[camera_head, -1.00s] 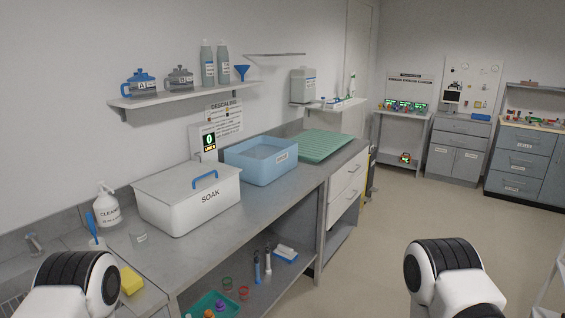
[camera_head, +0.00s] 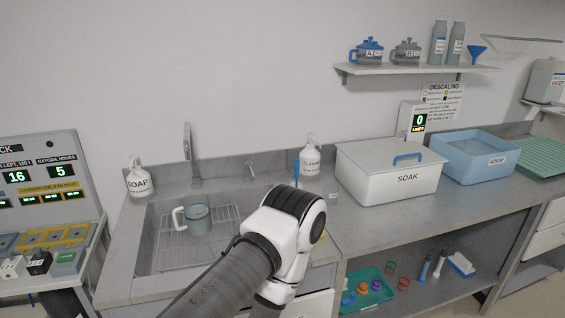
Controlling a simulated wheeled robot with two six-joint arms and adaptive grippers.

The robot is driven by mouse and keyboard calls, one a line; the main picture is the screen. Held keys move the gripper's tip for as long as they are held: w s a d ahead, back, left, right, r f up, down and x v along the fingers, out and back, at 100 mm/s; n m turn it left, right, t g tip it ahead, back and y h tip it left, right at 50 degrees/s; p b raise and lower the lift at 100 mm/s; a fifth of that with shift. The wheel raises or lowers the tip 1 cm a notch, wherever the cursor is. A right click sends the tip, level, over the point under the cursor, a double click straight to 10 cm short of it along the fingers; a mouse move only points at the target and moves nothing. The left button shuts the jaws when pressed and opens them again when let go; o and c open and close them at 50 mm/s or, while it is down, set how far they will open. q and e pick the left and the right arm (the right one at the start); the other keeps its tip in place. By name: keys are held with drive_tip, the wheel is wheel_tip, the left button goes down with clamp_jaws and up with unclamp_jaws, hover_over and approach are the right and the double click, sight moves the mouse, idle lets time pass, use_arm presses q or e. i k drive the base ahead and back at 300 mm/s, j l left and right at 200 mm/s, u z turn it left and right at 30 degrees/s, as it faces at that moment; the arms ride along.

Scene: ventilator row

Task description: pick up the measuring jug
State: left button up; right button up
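The measuring jug (camera_head: 198,219) is a grey-blue, see-through cup with a white handle on its left side. It stands upright on the wire rack in the sink (camera_head: 150,235), at the left of the counter. One of my arms reaches up from the bottom of the picture, to the right of the jug and in front of the sink's right part. Neither of my grippers shows in this view.
A soap bottle (camera_head: 139,178) stands at the sink's back left, near the tap (camera_head: 190,160). The cleaner bottle (camera_head: 310,158), white SOAK box (camera_head: 388,172) and blue RINSE tub (camera_head: 478,158) stand to the right. A control panel (camera_head: 45,190) is at far left.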

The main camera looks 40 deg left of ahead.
sight(192, 216)
drive_tip(key=u, duration=1.75)
drive_tip(key=i+l+z, duration=0.35)
drive_tip(key=i, duration=0.15)
drive_tip(key=j, duration=0.1)
